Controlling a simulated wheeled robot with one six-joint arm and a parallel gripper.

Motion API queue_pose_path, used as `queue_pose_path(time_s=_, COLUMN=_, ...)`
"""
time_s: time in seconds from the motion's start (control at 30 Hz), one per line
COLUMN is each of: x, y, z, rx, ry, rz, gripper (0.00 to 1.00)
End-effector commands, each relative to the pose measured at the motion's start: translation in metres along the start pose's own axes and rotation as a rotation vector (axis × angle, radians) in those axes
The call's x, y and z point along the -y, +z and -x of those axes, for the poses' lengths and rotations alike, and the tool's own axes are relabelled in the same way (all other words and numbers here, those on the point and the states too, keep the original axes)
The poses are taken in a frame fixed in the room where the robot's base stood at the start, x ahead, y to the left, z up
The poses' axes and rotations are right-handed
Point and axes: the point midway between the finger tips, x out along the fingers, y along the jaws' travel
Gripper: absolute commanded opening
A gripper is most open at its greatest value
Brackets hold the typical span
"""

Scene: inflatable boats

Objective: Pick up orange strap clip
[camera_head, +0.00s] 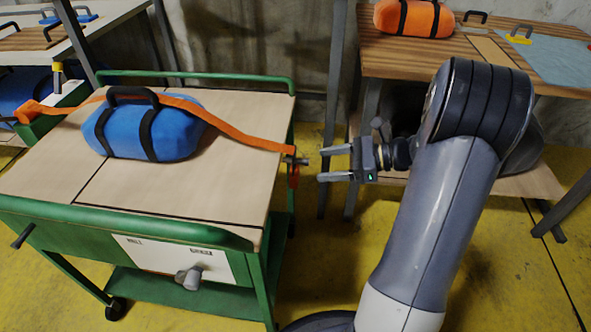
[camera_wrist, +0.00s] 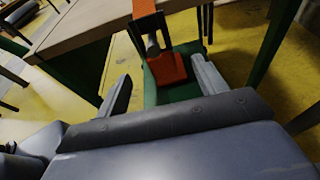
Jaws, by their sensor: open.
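An orange strap (camera_head: 245,138) runs across a blue bag (camera_head: 172,133) on the green cart and over the cart's right edge. At its end a small grey clip (camera_head: 297,161) sticks out, with a short orange tail (camera_head: 294,179) hanging below. Exact contact cannot be told.
The cart has a wood top (camera_head: 180,195), a green end rail (camera_head: 200,80) and a lower green shelf (camera_head: 195,290). A wooden table (camera_head: 400,60) with an orange bag (camera_head: 413,18) stands behind my arm. Yellow floor (camera_head: 335,240) is clear between the cart and my arm.

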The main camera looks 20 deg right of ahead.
Motion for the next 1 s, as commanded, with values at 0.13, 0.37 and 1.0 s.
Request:
queue_pose_path(time_s=0.13, x=-0.001, y=-0.003, z=-0.027, rx=0.001, ry=0.004, rz=0.001, gripper=0.67)
queue_pose_path(time_s=0.37, x=-0.001, y=-0.003, z=-0.045, rx=0.0, ry=0.002, rz=0.001, gripper=0.67)
queue_pose_path(time_s=1.0, x=-0.002, y=-0.008, z=-0.093, rx=0.0, ry=0.0, rz=0.0, gripper=0.67)
